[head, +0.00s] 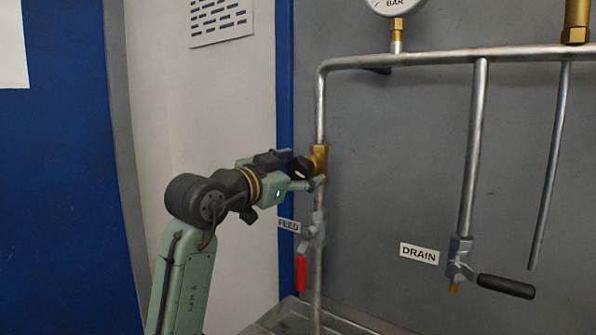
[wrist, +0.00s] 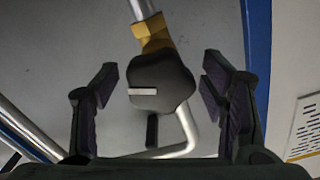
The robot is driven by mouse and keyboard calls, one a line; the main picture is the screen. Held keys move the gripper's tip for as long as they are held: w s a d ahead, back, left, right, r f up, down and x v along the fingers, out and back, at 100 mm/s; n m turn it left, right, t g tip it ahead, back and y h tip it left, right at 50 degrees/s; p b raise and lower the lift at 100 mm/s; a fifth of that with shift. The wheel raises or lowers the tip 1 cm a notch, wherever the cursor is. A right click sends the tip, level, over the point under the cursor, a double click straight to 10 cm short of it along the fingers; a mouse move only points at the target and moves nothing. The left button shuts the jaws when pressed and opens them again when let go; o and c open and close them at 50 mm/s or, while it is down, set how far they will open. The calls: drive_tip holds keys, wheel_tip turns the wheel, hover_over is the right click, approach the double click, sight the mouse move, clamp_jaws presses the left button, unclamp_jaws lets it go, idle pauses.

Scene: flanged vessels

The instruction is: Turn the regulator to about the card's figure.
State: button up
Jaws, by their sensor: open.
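The regulator's black lobed knob (wrist: 162,82) with a white pointer bar is in the middle of the wrist view, on a brass body (wrist: 152,32). In the head view the brass body (head: 320,158) sits on the left vertical pipe, and my gripper (head: 303,172) is at it, partly covering the knob. In the wrist view my gripper (wrist: 158,86) is open, one finger on each side of the knob with gaps to both. A pressure gauge (head: 394,5) marked BAR is cut off by the top edge, its needle out of view. No readable figure shows on any card.
Below the regulator is a FEED label (head: 289,225) and a red-handled valve (head: 301,272). A DRAIN label (head: 419,253) and black-handled valve (head: 505,286) are at right. A horizontal pipe (head: 450,56) runs above.

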drive_tip(key=shift+s, duration=0.1)
drive_tip(key=v, duration=1.2)
